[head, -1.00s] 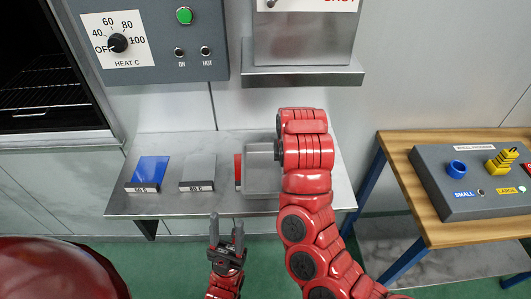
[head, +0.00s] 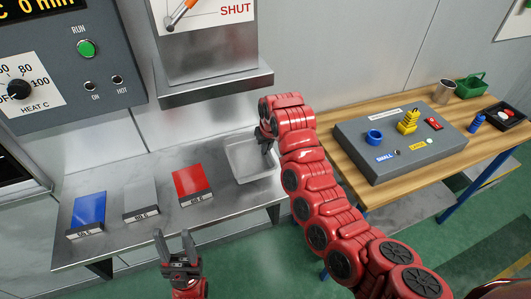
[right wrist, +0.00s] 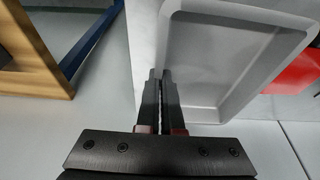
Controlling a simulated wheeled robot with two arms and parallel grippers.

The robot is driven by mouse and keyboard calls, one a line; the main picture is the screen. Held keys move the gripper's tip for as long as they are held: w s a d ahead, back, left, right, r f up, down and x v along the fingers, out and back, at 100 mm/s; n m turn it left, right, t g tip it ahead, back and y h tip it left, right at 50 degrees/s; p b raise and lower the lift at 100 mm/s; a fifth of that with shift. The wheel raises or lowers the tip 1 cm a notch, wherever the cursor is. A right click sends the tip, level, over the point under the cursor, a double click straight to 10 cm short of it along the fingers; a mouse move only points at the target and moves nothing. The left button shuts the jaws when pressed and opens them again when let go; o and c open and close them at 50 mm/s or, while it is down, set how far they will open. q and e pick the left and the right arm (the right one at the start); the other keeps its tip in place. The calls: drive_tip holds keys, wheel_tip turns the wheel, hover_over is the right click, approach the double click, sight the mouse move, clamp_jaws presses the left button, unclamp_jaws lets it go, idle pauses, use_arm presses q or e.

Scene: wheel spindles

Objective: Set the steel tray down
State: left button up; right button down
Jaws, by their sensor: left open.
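The steel tray (head: 238,165) is a shallow grey tray with a raised rim, at the right end of the steel counter. It looks level and at the counter's surface; any small gap under it cannot be seen. My right gripper (head: 268,150) is at the tray's right side, partly hidden by its own arm. In the right wrist view the fingers (right wrist: 160,76) are close together with the rim of the tray (right wrist: 240,60) between them. My left gripper (head: 175,240) is open and empty, in front of the counter.
Blue (head: 89,210), grey (head: 141,200) and red (head: 190,183) labelled slabs lie on the counter (head: 125,240) left of the tray. A steel ledge (head: 215,85) juts out above. A wooden table (head: 345,165) with a grey button box (head: 400,145) stands at right.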

sight(266, 156)
wheel_tip(266, 156, down, 2)
drive_tip(key=shift+s+f+p, duration=0.1)
drive_tip(key=shift+f+p, duration=0.1)
drive_tip(key=shift+p, duration=0.55)
drive_tip(key=shift+f, duration=0.5)
drive_tip(key=c, duration=1.1)
unclamp_jaws()
drive_tip(key=shift+r, duration=0.1)
